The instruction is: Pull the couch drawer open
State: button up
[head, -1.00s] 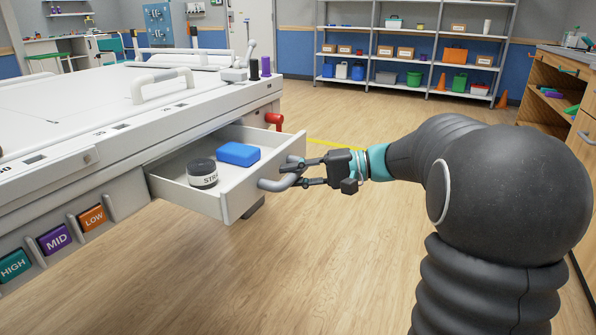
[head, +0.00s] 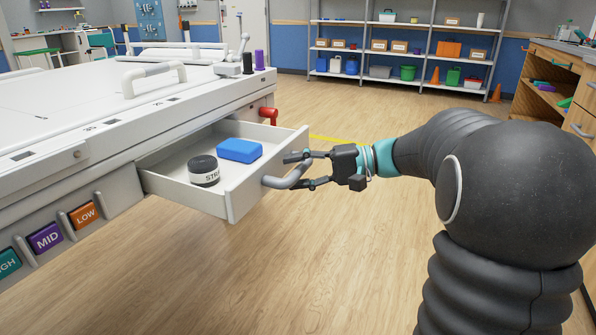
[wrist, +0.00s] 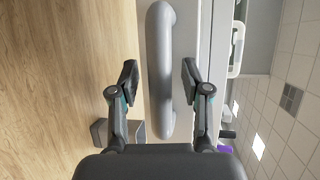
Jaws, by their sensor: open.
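The couch drawer (head: 231,205) is pulled out of the side of the white couch (head: 60,115). A round tub (head: 204,171) with a dark lid and a blue block (head: 239,150) lie inside it. The drawer's grey bar handle (head: 287,180) is on its front; in the wrist view the handle (wrist: 160,70) runs between my two fingers. My gripper (head: 305,170) is open at the handle, with a finger on each side of it and gaps visible in the wrist view (wrist: 158,85).
A red knob (head: 268,115) is on the couch's corner above the drawer. Orange, purple and teal labelled blocks are along the couch's lower side. A wooden cabinet (head: 560,95) stands at the right. Open wood floor (head: 330,260) lies in front of the drawer.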

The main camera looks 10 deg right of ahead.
jog(key=v, duration=1.2)
jog(key=shift+w, duration=0.1)
jog(key=s+f+m+g+h, duration=0.1)
jog(key=s+f+m+h, duration=0.2)
jog(key=f, duration=0.4)
jog(key=s+f+m+h, duration=0.1)
jog(key=s+f+h, duration=0.3)
jog(key=f+h, duration=0.25)
jog(key=s+a+r+n+t+h+p, duration=0.1)
jog(key=s+a+r+n+h+p, duration=0.2)
jog(key=s, duration=0.4)
jog(key=s+a+r+n+t+h+p, duration=0.2)
jog(key=s+a+n+h, duration=0.1)
jog(key=s, duration=0.5)
jog(key=shift+a+r+n+p, duration=0.4)
jog(key=shift+a+n, duration=0.2)
jog(key=shift+n, duration=0.1)
